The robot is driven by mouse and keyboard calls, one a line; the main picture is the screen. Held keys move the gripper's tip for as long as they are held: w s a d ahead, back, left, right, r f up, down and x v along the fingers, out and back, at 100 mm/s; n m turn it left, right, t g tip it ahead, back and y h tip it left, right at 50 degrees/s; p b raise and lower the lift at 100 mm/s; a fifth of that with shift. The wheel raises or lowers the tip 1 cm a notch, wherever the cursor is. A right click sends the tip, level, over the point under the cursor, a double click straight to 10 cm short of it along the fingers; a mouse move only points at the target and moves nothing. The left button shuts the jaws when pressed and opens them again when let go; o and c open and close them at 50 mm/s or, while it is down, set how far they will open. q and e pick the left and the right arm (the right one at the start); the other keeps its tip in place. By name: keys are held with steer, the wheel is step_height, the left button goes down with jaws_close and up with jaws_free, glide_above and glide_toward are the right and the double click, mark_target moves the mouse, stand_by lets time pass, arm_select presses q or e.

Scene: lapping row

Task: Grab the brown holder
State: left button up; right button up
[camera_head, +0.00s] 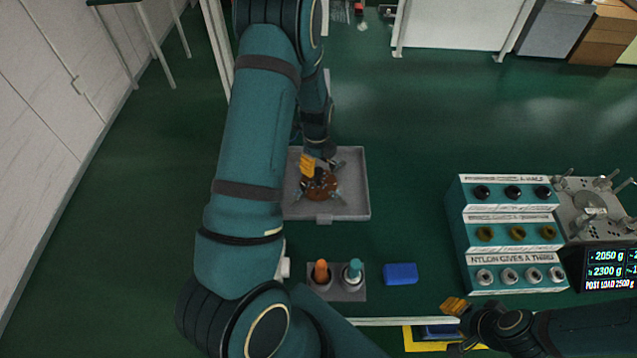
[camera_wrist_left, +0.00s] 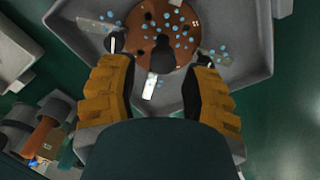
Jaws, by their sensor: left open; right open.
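The brown holder (camera_head: 322,184) is a round brown disc with a dark upright knob, in a grey tray (camera_head: 355,203). In the left wrist view the brown holder (camera_wrist_left: 178,27) is dotted with pale blue drops, and its black knob stands in front of the gap between the fingers. My left gripper (camera_head: 308,165) is over the tray, by the holder; in the left wrist view the gripper (camera_wrist_left: 160,72) is open with its orange pads apart and nothing clamped. My right gripper (camera_head: 455,306) is open at the lower right, far from the holder.
A grey stand (camera_head: 338,293) holds an orange-handled and a teal-handled tool. A blue block (camera_head: 400,274) lies to its right. A labelled teal rack (camera_head: 458,222) with several round parts, a metal machine (camera_head: 590,213) and a weight display (camera_head: 607,271) stand at the right.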

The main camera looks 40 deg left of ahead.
mark_target(318, 170)
arm_select(q)
step_height(318, 170, down, 5)
steer(key=shift+w+d+r, duration=0.1)
steer(key=shift+w+d, duration=0.05)
steer(key=shift+s+f, duration=0.2)
steer(key=shift+f, duration=0.1)
steer(key=shift+f, duration=0.1)
steer(key=shift+w, duration=0.2)
jaws_close()
